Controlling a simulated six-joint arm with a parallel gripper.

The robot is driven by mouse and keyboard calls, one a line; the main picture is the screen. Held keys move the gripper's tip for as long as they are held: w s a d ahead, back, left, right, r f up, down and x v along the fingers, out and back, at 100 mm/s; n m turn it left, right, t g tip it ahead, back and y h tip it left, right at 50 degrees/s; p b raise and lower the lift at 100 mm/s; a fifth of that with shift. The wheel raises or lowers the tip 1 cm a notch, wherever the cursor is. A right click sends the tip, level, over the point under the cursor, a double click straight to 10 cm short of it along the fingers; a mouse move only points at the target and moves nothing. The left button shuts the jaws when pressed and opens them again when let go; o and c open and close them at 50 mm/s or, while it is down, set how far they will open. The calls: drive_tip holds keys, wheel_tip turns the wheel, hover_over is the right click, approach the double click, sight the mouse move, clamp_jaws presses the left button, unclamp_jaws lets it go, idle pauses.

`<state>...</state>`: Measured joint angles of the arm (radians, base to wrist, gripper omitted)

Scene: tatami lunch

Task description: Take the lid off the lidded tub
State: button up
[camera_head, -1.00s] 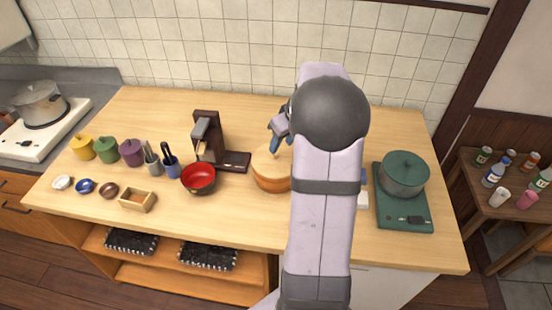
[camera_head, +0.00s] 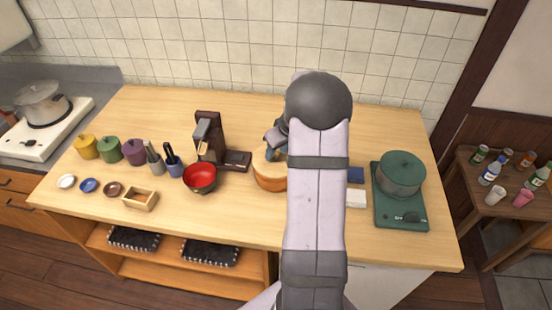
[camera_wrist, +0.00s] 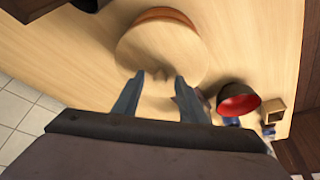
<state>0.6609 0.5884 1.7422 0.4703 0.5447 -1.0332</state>
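The lidded tub (camera_head: 268,172) is a round, light wooden tub with a pale flat lid, standing on the counter right of the red bowl. My arm hides its right side in the head view. In the wrist view its lid (camera_wrist: 165,42) fills the upper middle, with the darker tub rim behind it. My gripper (camera_wrist: 159,77) has its two blue fingers apart, with the tips over the near part of the lid. A small blurred shape shows between the tips; I cannot tell whether they touch it. The gripper also shows partly at the tub's upper right in the head view (camera_head: 274,142).
A red bowl (camera_head: 200,178) and a dark brown stand (camera_head: 209,135) are close left of the tub. A green pot (camera_head: 402,173) on a green stove stands at the right. The counter behind the tub is clear.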

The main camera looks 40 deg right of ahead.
drive_tip(key=shift+c, duration=0.5)
clamp_jaws()
drive_tip(key=shift+r, duration=0.15)
